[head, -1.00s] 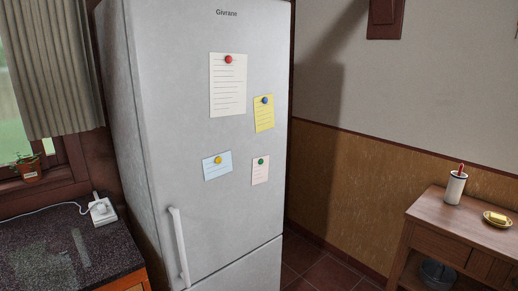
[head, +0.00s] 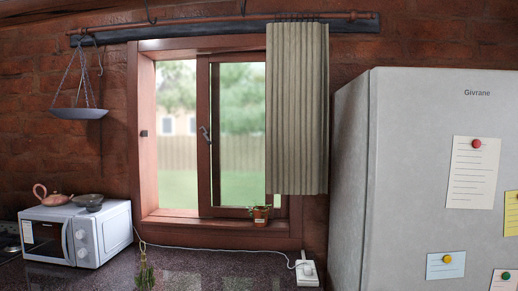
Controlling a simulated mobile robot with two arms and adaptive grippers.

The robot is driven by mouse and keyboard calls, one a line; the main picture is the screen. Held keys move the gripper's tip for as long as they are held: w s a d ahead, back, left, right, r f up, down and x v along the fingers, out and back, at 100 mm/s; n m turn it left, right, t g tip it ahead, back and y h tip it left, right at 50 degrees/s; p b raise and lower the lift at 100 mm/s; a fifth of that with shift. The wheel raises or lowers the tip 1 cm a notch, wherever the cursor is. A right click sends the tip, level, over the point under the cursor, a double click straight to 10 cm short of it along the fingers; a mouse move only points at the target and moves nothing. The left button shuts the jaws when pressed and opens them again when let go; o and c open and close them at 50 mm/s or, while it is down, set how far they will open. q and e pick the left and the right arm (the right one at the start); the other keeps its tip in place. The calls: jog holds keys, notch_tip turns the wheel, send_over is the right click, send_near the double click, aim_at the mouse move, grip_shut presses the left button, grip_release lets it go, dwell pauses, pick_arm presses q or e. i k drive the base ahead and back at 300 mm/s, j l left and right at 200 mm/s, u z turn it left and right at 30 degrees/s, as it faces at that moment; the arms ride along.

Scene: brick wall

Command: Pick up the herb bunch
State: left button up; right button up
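A green bunch (head: 145,273), which looks like the herb bunch, shows in the head view at the lower left, against the dark speckled counter (head: 195,265). Its narrow pale end points up and its leafy end down. It is to the right of the white microwave (head: 85,233) and below the window. The picture's bottom edge is close beneath it. Neither of my grippers is in view.
A white socket block (head: 306,273) with a cable lies on the counter's right, beside the fridge (head: 420,170). A teapot (head: 52,196) and a dark bowl (head: 89,201) stand on the microwave. A scale pan (head: 80,113) hangs above.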

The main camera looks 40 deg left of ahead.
aim_at(149, 274)
jog(key=u, duration=1.65)
jog(key=i, duration=0.2)
